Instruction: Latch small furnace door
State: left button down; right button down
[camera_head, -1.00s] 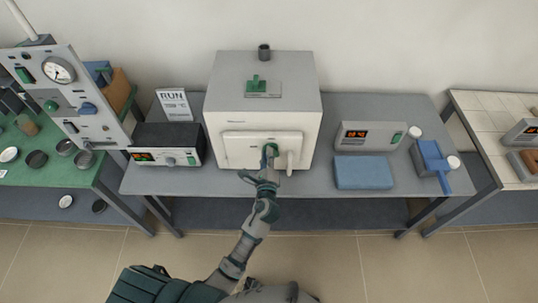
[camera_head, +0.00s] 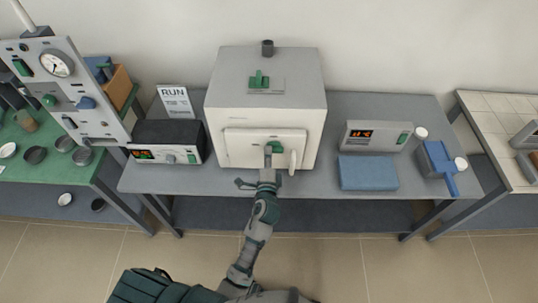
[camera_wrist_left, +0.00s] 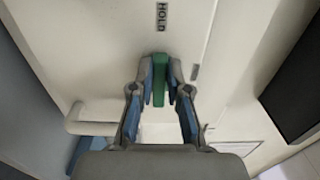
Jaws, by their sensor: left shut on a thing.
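The small furnace (camera_head: 262,110) is a white box with a grey top on the middle bench. Its door (camera_head: 240,146) looks closed against the front. A green latch handle (camera_head: 279,145) sits on the door's right part, beside a pale vertical handle (camera_head: 293,159). My left gripper (camera_head: 270,152) is at the latch. In the left wrist view the green latch (camera_wrist_left: 160,78) stands between the two fingers of my left gripper (camera_wrist_left: 160,88), which are closed on it, below a "HOLD" label (camera_wrist_left: 162,17). The right gripper is not in view.
A controller with a red display (camera_head: 165,153) stands left of the furnace. A grey unit (camera_head: 376,135), a blue pad (camera_head: 368,172) and a blue tool (camera_head: 437,163) lie to the right. The bench's front strip (camera_head: 330,193) is mostly clear.

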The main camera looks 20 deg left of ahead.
pick_arm(q)
jog(key=shift+a+f, duration=0.1)
jog(key=shift+f, duration=0.15)
jog(key=c, duration=1.1)
grip_release()
jog(key=shift+r, duration=0.1)
jog(key=shift+c, duration=0.2)
jog(key=v, duration=1.2)
jog(key=s+d+f+n+g+h, duration=0.1)
jog(key=s+f+g+h, duration=0.15)
jog(key=f, duration=0.95)
jog(key=s+d+f+n+g+h, duration=0.1)
jog(key=s+f+g, duration=0.2)
jog(key=f, duration=0.9)
jog(key=s+d+f+n+g+h, duration=0.1)
jog(key=s+f+n+g, duration=0.15)
jog(key=f, duration=0.85)
jog(key=s+a+f+n+g, duration=0.2)
jog(key=s+a+f, duration=0.2)
jog(key=s+f, duration=0.3)
jog(key=s+a+f+n+g, duration=0.3)
jog(key=s+f, duration=0.4)
jog(key=s, duration=0.3)
jog(key=s+a+f+n+g, duration=0.3)
jog(key=s+a+f, duration=0.1)
jog(key=s+f, duration=0.4)
jog(key=shift+s+a+h, duration=0.3)
jog(key=shift+s+h, duration=0.05)
jog(key=shift+s, duration=0.2)
